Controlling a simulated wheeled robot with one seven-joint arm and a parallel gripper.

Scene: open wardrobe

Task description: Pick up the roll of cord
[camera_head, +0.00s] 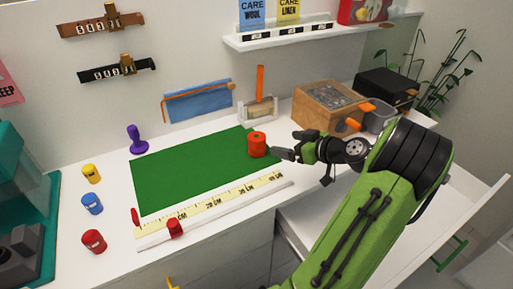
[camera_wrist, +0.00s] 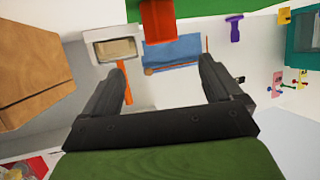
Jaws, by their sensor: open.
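The orange-red roll of cord (camera_head: 257,144) stands upright on the right end of the green mat (camera_head: 190,172). My gripper (camera_head: 280,153) is just to its right, low over the table and pointing at it. In the wrist view, which looks inverted, the roll (camera_wrist: 158,20) is at the top edge, ahead of my gripper (camera_wrist: 165,72) and partly cut off. The two fingers are apart with nothing between them. The roll lies roughly in line with the gap, beyond the fingertips.
A wooden box (camera_head: 328,106) and grey bin (camera_head: 380,117) stand behind my arm. A white holder (camera_head: 259,108) and blue cloth (camera_head: 199,101) are behind the mat. A yellow ruler (camera_head: 215,205) lies in front. Several coloured spools (camera_head: 92,204) stand at left. An open drawer (camera_head: 460,212) is at right.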

